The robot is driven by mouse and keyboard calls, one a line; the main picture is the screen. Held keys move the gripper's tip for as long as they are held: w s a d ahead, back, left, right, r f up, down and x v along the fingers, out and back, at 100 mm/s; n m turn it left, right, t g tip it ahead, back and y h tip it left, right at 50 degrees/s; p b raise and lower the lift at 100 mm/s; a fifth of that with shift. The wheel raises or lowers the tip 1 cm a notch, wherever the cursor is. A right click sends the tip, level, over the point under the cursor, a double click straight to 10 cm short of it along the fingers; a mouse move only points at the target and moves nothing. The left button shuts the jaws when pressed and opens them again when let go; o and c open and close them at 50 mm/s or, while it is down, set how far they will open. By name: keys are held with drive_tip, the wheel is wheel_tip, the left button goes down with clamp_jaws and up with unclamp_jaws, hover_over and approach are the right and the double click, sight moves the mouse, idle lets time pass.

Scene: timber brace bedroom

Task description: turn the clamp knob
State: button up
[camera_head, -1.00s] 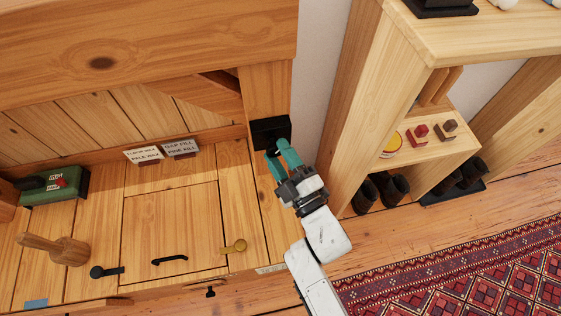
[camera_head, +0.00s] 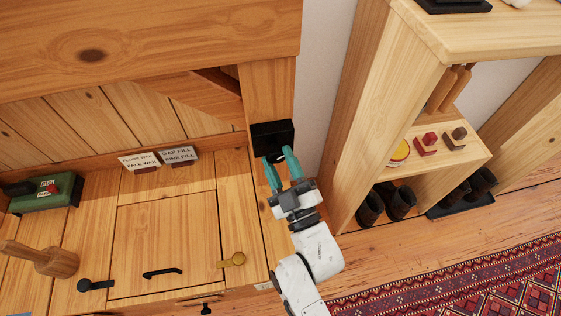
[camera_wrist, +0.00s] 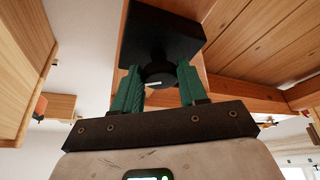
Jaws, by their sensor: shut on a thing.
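The clamp is a black block (camera_head: 272,136) fixed to a timber post. In the wrist view the block (camera_wrist: 162,38) is at the top, with a round dark clamp knob (camera_wrist: 158,76) standing out toward me. A short white mark shows on the knob's face. My gripper (camera_head: 277,162) has green fingers, one on each side of the knob. It is shut on the knob; in the wrist view the fingers (camera_wrist: 160,82) flank it closely. In the head view the knob is small, dark and hard to tell from the block.
A wooden shelf unit (camera_head: 350,120) with boots stands close to the right of my arm. On the left, a bench top (camera_head: 165,225) carries a mallet (camera_head: 45,259), a green box (camera_head: 48,195), label cards (camera_head: 160,159) and a brass latch (camera_head: 232,260). A red patterned rug (camera_head: 470,275) lies lower right.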

drive_tip(key=shift+f, duration=0.1)
drive_tip(key=o, duration=1)
drive_tip(key=p+v, duration=0.1)
drive_tip(key=v, duration=0.9)
drive_tip(key=shift+s+d+f, duration=0.1)
drive_tip(key=shift+s+d, duration=0.15)
drive_tip(key=shift+s, duration=0.05)
